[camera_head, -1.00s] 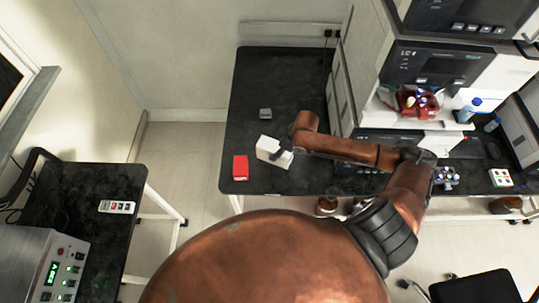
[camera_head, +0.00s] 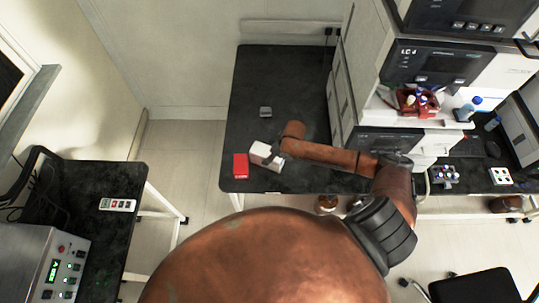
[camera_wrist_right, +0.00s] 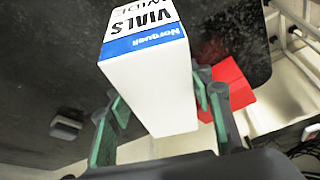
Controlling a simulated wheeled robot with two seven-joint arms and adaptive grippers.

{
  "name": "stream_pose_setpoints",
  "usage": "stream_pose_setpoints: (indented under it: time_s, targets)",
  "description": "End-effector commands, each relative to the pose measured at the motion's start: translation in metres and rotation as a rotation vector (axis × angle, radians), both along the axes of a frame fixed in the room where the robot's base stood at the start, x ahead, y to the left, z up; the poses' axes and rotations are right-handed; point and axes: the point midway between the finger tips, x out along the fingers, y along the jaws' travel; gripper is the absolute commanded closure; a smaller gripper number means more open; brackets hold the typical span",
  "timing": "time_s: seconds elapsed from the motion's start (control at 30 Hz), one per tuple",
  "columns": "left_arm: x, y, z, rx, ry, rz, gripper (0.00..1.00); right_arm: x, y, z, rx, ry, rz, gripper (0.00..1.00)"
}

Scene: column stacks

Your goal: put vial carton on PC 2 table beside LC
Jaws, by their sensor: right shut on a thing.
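The vial carton (camera_head: 261,150) is white with a blue band and the word VIALS; its printed side shows in the right wrist view (camera_wrist_right: 150,65). It is at the near left part of the black table (camera_head: 290,80), left of the LC stack (camera_head: 435,62). My right gripper (camera_head: 272,153) is shut on the carton, and its green-padded fingers (camera_wrist_right: 160,122) are on either side of it. I cannot tell whether the carton touches the tabletop. My left gripper is not in view.
A red box (camera_head: 240,166) is just left of the carton. A small grey block (camera_head: 265,112) lies farther back. The table's back left is clear. A red tray with bottles (camera_head: 415,101) is on the LC stack. Another black table (camera_head: 95,245) stands at left.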

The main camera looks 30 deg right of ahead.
Motion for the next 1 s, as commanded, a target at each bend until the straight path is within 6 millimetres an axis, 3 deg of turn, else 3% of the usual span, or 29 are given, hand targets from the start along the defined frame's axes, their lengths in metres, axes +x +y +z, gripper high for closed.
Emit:
stream_pose_setpoints:
  time_s: [0.03,0.07,0.3,0.67,1.0]
  targets:
    - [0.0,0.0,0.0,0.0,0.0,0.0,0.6,0.001,0.0,0.0,0.0,-0.002,0.0,0.94]
    - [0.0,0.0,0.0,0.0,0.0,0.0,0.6,0.0,0.0,-0.002,0.0,0.0,0.0,0.52]
    - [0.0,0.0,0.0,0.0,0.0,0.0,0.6,0.0,0.0,-0.001,0.0,0.0,0.0,0.35]
    - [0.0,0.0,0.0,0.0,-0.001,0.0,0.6,-0.001,-0.002,0.004,-0.001,-0.001,0.0,0.35]
    - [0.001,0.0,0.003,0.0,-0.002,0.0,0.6,-0.021,-0.016,0.063,-0.004,-0.001,0.002,0.35]
